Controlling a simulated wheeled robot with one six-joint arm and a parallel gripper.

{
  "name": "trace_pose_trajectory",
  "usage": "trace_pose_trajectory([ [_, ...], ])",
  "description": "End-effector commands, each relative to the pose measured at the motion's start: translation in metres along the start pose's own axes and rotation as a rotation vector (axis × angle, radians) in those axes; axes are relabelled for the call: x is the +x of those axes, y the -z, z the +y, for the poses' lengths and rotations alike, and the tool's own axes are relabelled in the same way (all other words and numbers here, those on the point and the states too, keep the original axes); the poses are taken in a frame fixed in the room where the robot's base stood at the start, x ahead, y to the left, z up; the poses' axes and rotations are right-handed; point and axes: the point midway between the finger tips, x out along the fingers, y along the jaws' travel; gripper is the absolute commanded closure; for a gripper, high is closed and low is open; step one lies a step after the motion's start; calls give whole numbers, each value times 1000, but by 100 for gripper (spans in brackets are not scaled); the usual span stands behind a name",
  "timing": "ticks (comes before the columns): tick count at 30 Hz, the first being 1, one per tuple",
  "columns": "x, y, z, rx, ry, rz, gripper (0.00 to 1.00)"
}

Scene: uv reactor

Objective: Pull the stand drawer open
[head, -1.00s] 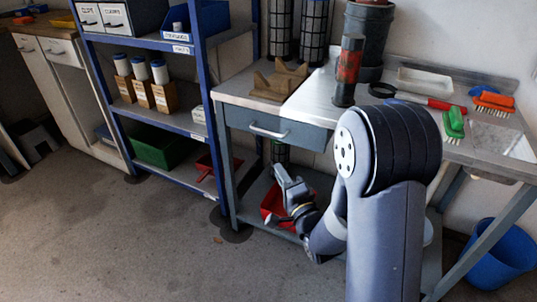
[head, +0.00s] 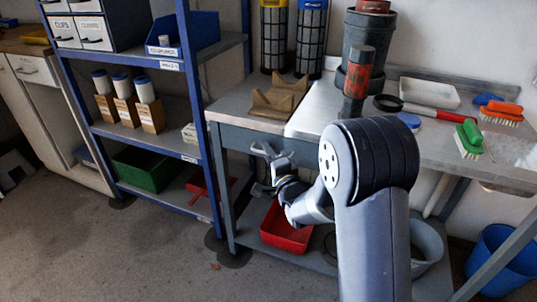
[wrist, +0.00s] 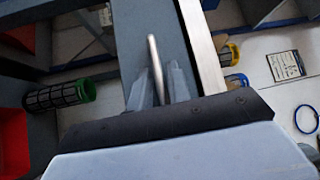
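The stand drawer (head: 235,138) is the blue-grey front under the left part of the metal stand top, and it looks closed. Its silver bar handle (wrist: 154,55) shows in the wrist view, running down between my two fingers. In the head view my gripper (head: 264,151) is in front of the drawer and hides the handle. In the wrist view my gripper (wrist: 160,80) has its fingers on either side of the bar, apart from each other. The bar lies nearer the left finger, and a gap shows toward the right one. The gripper looks open.
A blue shelf rack (head: 197,120) stands close on the left of the stand. A red bin (head: 285,235) lies on the stand's lower shelf under my arm. The stand top holds a brown cradle (head: 279,98), a red-black cylinder (head: 357,78) and brushes. Floor in front is clear.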

Motion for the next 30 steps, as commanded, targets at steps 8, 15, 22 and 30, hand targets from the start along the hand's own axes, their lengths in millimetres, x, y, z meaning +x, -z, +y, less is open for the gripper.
trace_pose_trajectory([
  [8, 0, 0, 0, 0, 0, 0, 93],
  [15, 0, 0, 0, 0, 0, 0, 100],
  [22, -1, 0, 0, 0, 0, 0, 100],
  [30, 3, -1, 2, 0, -1, 0, 100],
])
